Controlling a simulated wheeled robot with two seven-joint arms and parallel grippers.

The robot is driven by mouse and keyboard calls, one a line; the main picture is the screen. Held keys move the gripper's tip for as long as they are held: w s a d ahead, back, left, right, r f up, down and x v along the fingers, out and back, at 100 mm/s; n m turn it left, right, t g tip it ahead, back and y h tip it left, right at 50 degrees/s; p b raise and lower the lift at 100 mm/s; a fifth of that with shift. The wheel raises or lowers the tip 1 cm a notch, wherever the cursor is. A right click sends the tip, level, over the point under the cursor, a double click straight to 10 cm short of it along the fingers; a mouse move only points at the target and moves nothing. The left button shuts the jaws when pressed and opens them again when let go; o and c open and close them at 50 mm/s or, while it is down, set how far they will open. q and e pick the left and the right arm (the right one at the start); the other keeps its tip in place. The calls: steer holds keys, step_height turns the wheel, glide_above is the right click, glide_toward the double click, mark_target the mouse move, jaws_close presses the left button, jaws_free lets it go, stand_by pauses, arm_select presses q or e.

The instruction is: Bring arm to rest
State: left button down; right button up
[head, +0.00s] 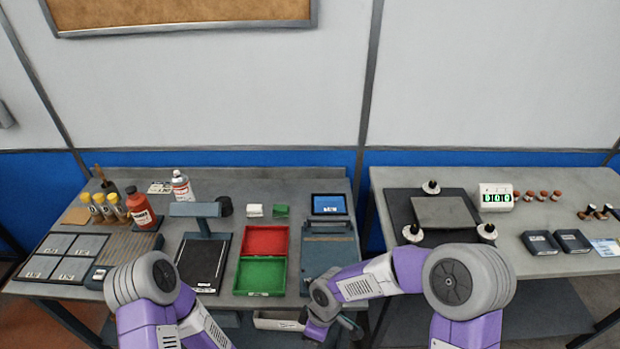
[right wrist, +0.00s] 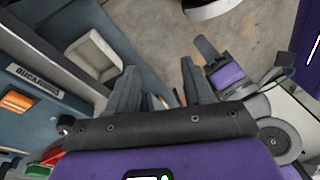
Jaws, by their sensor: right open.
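My right arm reaches in from the right in the head view, with its forearm pointing left. Its gripper (head: 338,328) is low at the front edge of the left bench (head: 285,186), just below the blue-grey device with a screen. In the right wrist view the right gripper (right wrist: 160,88) has its two dark fingers apart with nothing between them; the floor shows beyond. My left arm is bent at the lower left of the head view, and its gripper is not seen there. A purple part with dark pieces, likely mine, shows beyond the right fingers.
A red tray (head: 266,228) and a green tray (head: 260,293) lie left of the device (head: 330,250). A red bottle (head: 139,208) and several yellow-capped vials (head: 103,206) stand at left. The right bench (head: 560,215) holds a plate (head: 443,212) and a counter (head: 496,190). A pale bin (head: 278,321) sits under the left bench.

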steer(key=s+d+f+m+t+y, duration=0.1)
steer(key=s+d+f+m, duration=0.3)
steer(key=f+m, duration=0.3)
steer(key=s+d+f+m+t+y, duration=0.1)
steer(key=s+d+f+m, duration=0.4)
steer(key=m, duration=0.5)
step_height(320, 180, down, 2)
steer(key=shift+s+f, duration=0.15)
steer(key=shift+s, duration=0.2)
